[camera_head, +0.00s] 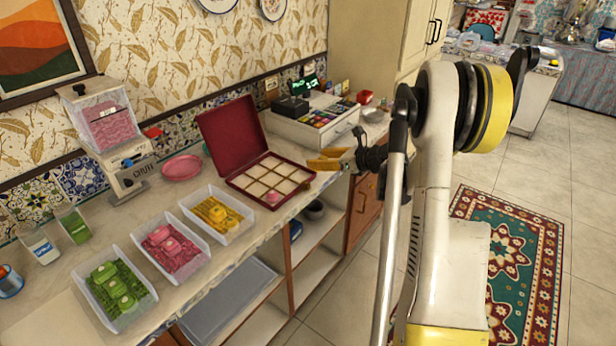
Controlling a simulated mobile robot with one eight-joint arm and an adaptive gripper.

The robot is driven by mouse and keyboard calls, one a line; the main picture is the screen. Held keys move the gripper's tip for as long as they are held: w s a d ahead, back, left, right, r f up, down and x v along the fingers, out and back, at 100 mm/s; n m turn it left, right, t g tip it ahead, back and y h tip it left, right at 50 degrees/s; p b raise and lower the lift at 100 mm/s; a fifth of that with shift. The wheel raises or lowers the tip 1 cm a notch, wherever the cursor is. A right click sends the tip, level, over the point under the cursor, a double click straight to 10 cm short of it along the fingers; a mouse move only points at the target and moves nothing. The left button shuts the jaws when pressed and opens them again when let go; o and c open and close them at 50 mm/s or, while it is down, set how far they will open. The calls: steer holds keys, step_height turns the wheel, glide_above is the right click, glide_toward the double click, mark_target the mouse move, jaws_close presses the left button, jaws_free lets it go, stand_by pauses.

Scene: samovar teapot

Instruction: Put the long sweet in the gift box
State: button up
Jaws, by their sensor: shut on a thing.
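The gift box (232,179) is dark red, with its lid open at the back and a pale grid of compartments inside. A pink sweet (273,197) sits in a front compartment, and the other compartments look empty. My gripper (326,160) is beyond the box's right corner, above the counter's front edge. Its yellow-orange fingers point left toward the box. It is shut on what seems to be the long sweet, whose outline I cannot separate from the fingers. A clear tray (238,232) in front of the box holds yellow sweets (217,212).
Trays of pink sweets (172,246) and green sweets (115,284) stand nearer along the counter (195,296). A pink plate (182,167) and a dispenser (105,125) are behind. The cash register (318,122) stands beyond the box.

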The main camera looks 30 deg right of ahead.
steer(key=shift+w+a+f, duration=0.2)
steer(key=shift+w+f, duration=0.1)
steer(key=shift+f, duration=0.05)
steer(key=b, duration=0.4)
glide_above(287, 188)
step_height(287, 188, down, 6)
steer(key=shift+w+f, duration=0.1)
steer(key=shift+f, duration=0.1)
steer(key=shift+f+b, duration=1.05)
steer(key=shift+f, duration=0.9)
steer(key=shift+f, duration=0.15)
steer(key=o, duration=0.7)
steer(key=shift+o, duration=0.2)
